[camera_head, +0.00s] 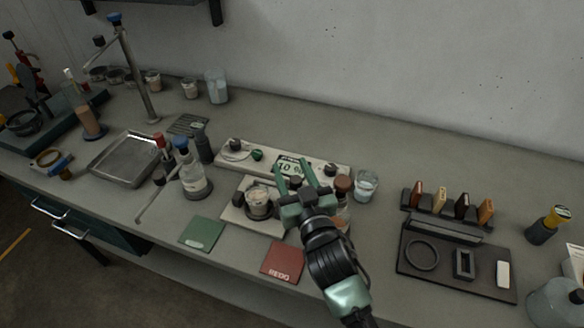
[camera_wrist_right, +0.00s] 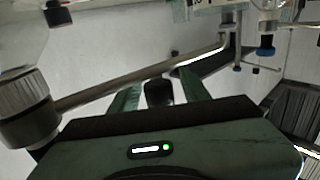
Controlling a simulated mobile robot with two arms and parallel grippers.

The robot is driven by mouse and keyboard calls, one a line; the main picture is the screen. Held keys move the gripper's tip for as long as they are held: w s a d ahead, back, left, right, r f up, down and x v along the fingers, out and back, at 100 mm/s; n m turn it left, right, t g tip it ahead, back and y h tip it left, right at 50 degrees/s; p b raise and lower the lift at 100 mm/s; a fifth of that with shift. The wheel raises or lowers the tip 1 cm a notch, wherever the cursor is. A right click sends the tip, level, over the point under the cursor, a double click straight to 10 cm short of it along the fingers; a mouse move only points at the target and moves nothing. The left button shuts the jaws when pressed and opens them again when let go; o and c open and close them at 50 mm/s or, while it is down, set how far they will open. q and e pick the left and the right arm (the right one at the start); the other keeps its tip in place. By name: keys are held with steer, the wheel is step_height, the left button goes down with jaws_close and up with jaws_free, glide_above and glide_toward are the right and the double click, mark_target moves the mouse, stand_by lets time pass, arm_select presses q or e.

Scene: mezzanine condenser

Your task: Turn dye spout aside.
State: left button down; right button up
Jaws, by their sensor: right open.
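A thin metal spout tube (camera_wrist_right: 105,92) runs across the right wrist view from a knurled collar (camera_wrist_right: 24,105) at left to a bent end at upper right. A black knob (camera_wrist_right: 158,92) shows close to the tube, between my fingers. My right gripper (camera_head: 294,170) is open, with its two fingers (camera_wrist_right: 159,94) on either side of the knob; contact cannot be told. In the head view it is over the right part of the bench scale, beside a brown-capped bottle (camera_head: 343,184), and largely hides the spout. My left gripper is not in view.
A blue-capped flask (camera_head: 193,180) is to the left. Green (camera_head: 202,233) and red (camera_head: 283,262) pads lie in front. A black tray (camera_head: 440,278) is at right.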

jaws_close()
stand_by(1.5)
